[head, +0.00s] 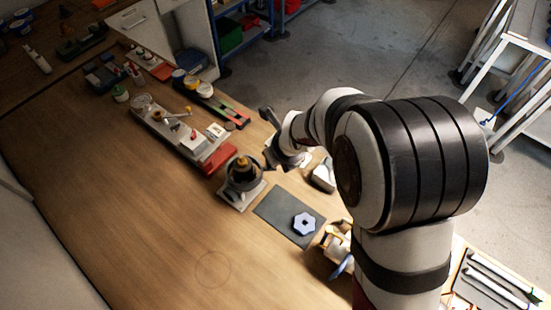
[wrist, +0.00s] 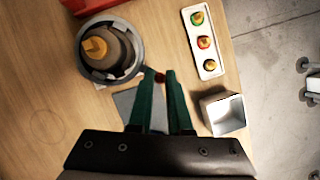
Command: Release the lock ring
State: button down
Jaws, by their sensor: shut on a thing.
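The reactor (head: 242,172) stands on a pale square base on the wooden bench, with an amber-yellow piece on top. In the wrist view a grey lock ring (wrist: 86,62) surrounds the reactor's body, and a yellow top (wrist: 96,46) shows at its middle. A short handle with a dark red knob (wrist: 160,77) reaches out from the ring's lower right. My gripper (wrist: 160,75) has its green fingers closed around this knob. In the head view my gripper (head: 270,153) is just right of the reactor, its fingertips hard to make out.
A dark mat (head: 272,205) with a pale violet lobed piece (head: 304,224) lies in front. A loaded tray and red block (head: 218,158) are behind. The bench's left is clear.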

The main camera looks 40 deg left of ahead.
jog(key=c, duration=0.8)
grip_release()
jog(key=shift+c, duration=0.2)
jog(key=v, duration=1.5)
jog(key=shift+r, duration=0.35)
jog(key=shift+s+d, duration=0.1)
jog(key=d+n+h, duration=0.1)
jog(key=d+n, duration=0.4)
jog(key=d, duration=0.7)
jog(key=s+d+f+n+g+h, duration=0.1)
jog(key=s+d+n+g, duration=0.1)
jog(key=s+d+n, duration=1)
jog(key=s+d, duration=0.1)
jog(key=d, duration=0.1)
jog(key=shift+s+d, duration=0.15)
jog(key=shift+d, duration=0.1)
